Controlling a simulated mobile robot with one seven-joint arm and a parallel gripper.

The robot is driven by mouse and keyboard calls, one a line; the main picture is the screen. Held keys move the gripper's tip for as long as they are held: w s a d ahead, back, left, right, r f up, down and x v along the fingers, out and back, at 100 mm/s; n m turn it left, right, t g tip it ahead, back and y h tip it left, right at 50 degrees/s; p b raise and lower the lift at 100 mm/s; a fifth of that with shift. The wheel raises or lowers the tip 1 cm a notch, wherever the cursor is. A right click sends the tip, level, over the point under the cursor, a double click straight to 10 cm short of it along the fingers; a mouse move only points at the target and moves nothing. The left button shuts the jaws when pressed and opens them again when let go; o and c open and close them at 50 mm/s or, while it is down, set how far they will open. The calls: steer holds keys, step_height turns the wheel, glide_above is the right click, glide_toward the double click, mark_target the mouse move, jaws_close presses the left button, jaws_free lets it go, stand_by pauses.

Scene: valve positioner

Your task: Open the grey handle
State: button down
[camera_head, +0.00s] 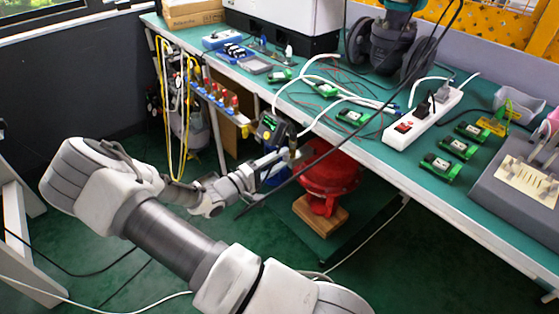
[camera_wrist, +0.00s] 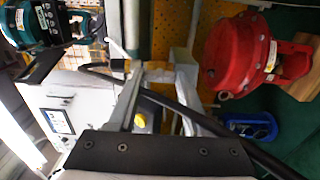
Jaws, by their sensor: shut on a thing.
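My gripper (camera_head: 272,165) is beside the valve unit, left of the red round actuator (camera_head: 330,172), below the bench edge. In the wrist view my gripper (camera_wrist: 152,78) has its fingers reaching up the middle, shut on a small pale grey piece between the tips, which looks like the grey handle (camera_wrist: 155,72). The fingers hide much of it, and its angle is hard to tell. The dark positioner box with a small display (camera_head: 268,128) is just above my gripper in the head view. The red actuator (camera_wrist: 236,55) fills the upper right of the wrist view.
A green-topped bench (camera_head: 362,138) runs above the valve, with a white power strip (camera_head: 423,118) and green boards on it. A thin black rod or cable (camera_head: 350,128) crosses in front of the actuator. Yellow hoses (camera_head: 186,110) hang at left.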

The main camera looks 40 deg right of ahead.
stand_by(0.3)
steer(key=shift+c, duration=1.6)
jaws_free()
steer(key=s+a+p, duration=0.1)
steer(key=a+p, duration=0.2)
steer(key=a, duration=1.4)
steer(key=shift+s+a, duration=0.2)
steer(key=shift+a, duration=0.05)
